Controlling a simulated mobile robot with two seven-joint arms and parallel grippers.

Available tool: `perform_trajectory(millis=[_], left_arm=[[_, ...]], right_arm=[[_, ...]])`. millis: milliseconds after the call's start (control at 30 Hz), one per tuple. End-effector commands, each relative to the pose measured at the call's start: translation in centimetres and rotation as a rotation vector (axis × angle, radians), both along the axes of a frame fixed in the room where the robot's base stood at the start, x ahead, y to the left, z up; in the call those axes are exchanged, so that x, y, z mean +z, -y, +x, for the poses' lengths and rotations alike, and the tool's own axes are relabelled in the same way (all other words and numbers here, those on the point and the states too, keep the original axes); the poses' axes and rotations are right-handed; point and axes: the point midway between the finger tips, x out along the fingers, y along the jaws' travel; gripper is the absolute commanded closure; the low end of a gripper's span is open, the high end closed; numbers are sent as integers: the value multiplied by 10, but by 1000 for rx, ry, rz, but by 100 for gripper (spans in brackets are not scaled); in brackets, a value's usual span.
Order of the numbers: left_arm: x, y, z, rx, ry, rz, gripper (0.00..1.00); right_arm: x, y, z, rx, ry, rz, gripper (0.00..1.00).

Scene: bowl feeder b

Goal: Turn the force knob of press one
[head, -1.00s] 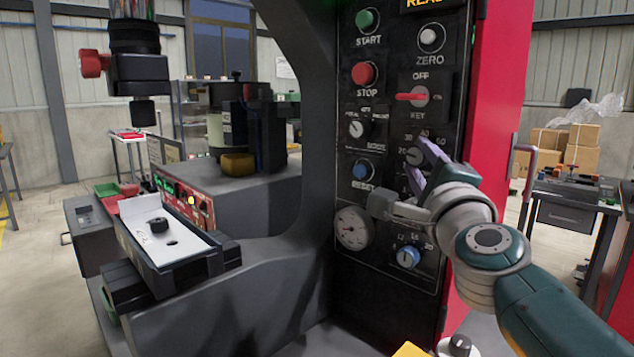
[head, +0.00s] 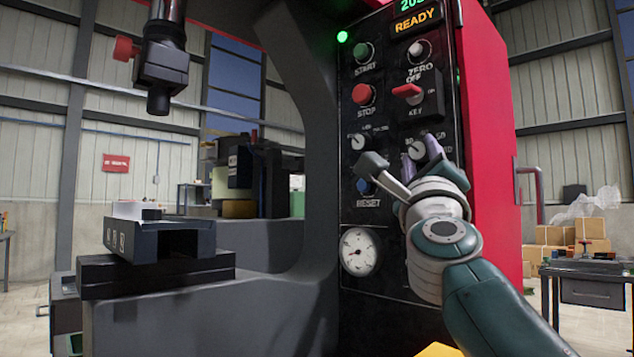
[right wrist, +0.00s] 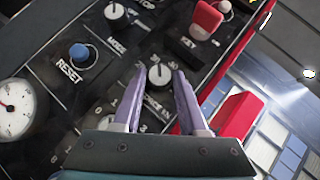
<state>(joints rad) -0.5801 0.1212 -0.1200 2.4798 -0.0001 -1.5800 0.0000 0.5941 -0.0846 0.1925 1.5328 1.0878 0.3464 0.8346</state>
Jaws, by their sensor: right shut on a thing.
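The force knob (head: 417,150) is a small dark dial with a pale grip and a number scale, on the black control panel (head: 392,95) of the press. In the right wrist view the knob (right wrist: 160,76) sits between the two purple fingers of my right gripper (right wrist: 158,82), one finger on each side. In the head view my right gripper (head: 420,158) reaches the panel from the lower right and is shut on this knob. The fingers and hand hide the lower part of the dial. My left gripper is not in view.
Close around the knob are the red key switch (head: 407,91), the mode knob (head: 358,142) and the blue reset button (head: 364,186). A pressure gauge (head: 359,251) is below left. The red side wall (head: 490,140) borders the panel on the right.

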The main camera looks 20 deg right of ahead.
Motion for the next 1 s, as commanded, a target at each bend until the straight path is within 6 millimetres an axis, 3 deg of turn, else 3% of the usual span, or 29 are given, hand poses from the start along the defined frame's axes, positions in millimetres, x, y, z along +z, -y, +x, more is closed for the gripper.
perform_trajectory(millis=[433,467,500,733,1000], left_arm=[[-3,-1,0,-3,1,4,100],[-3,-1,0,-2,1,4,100],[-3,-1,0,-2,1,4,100],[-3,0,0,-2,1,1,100],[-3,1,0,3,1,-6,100]], right_arm=[[1,0,0,0,12,6,100],[1,0,0,0,12,6,57],[1,0,0,0,12,5,53],[0,0,0,0,10,5,28],[-2,-1,-1,0,9,4,28]])
